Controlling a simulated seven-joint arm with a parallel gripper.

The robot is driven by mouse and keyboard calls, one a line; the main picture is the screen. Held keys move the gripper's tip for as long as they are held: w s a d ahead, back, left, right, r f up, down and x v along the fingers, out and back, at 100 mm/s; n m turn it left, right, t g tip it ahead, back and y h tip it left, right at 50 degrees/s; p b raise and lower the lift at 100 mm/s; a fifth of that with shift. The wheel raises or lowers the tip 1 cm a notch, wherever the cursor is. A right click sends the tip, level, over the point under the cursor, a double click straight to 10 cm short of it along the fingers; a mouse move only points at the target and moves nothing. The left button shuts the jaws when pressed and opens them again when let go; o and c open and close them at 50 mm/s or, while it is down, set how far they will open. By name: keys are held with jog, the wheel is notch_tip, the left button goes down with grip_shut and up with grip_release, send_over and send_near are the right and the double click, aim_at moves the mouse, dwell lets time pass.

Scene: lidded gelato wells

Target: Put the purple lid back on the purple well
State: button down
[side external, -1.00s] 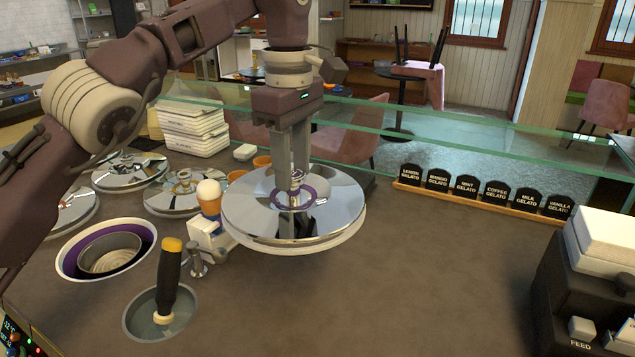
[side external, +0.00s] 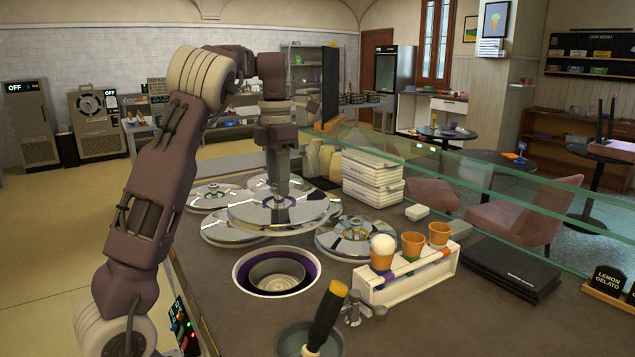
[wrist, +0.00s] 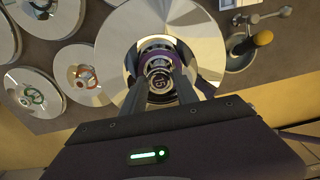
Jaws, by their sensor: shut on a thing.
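The purple lid (side external: 248,211) is a round mirror-like disc with a purple ring around its central knob. My gripper (side external: 280,195) is shut on the knob and holds the lid roughly level, above the counter. In the wrist view, my gripper (wrist: 160,84) covers part of the lid (wrist: 120,62), and the purple ring shows around the knob. The purple well (side external: 311,268) is uncovered, with a purple inner wall and a metal tub inside. In the side view the lid appears just above and behind the well's far edge; the exact gap is unclear. The lid hides anything below it in the wrist view.
Several other lids (side external: 357,237) lie behind the well. A white cone holder (side external: 408,283) stands to its right. A yellow-and-black handle (side external: 326,317) rises from a round basin in front. White boxes (side external: 373,180) and a glass screen (side external: 480,196) are farther back.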

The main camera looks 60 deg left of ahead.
aim_at(273, 195)
jog(key=shift+s+a+f+n, duration=0.1)
jog(key=shift+s+a+n, duration=0.3)
jog(key=shift+s+a, duration=0.25)
jog(key=f, duration=0.5)
jog(key=shift+w+d+f, duration=0.1)
jog(key=shift+d+f, duration=0.1)
jog(key=shift+f, duration=0.2)
notch_tip(273, 195, down, 8)
jog(key=shift+f, duration=0.95)
dwell(0.5)
jog(key=c, duration=1.3)
grip_release()
jog(key=shift+o, duration=0.2)
jog(key=o, duration=0.6)
